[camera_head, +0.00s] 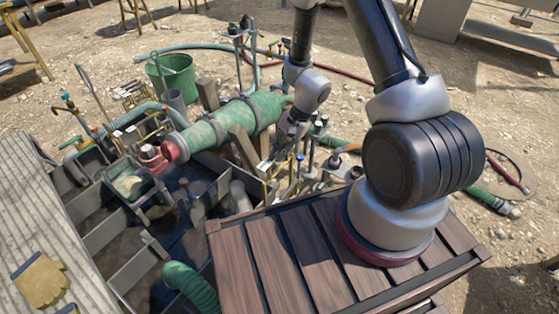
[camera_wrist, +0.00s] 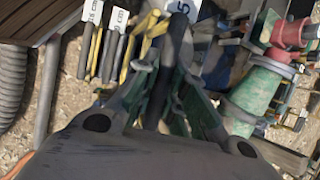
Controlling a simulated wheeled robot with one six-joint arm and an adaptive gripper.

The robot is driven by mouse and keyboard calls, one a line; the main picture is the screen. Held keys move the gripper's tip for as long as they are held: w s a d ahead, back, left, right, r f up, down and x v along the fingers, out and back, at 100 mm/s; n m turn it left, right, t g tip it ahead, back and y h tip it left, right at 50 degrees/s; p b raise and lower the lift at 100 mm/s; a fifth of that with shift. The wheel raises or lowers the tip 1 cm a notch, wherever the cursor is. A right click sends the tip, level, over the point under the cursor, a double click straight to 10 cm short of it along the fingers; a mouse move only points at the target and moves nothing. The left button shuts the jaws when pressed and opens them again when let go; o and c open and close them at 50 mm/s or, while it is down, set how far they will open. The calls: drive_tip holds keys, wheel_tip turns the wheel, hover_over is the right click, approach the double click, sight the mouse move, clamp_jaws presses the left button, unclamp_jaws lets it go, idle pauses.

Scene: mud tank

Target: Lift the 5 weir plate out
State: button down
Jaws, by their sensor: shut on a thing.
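In the wrist view, a white tag with a blue 5 (camera_wrist: 186,10) shows at the top edge, just beyond a dark upright bar (camera_wrist: 172,62). I take the bar to be part of the 5 weir plate; the rest of the plate is hidden. My gripper (camera_wrist: 163,98) is shut on this dark bar, with a green-padded finger on each side of it. In the head view, my gripper (camera_head: 272,158) is small and partly hidden among posts and handles to the right of the green pipe, so the plate cannot be made out there.
Other tagged plates with yellow and grey handles (camera_wrist: 112,45) stand close on the left. A large green pipe (camera_head: 232,118) with a red end lies beside my gripper. The mud tank's divided compartments (camera_head: 105,228) are at left. A slatted wooden crate (camera_head: 275,262) stands in front.

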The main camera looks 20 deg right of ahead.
drive_tip(key=shift+r, duration=0.5)
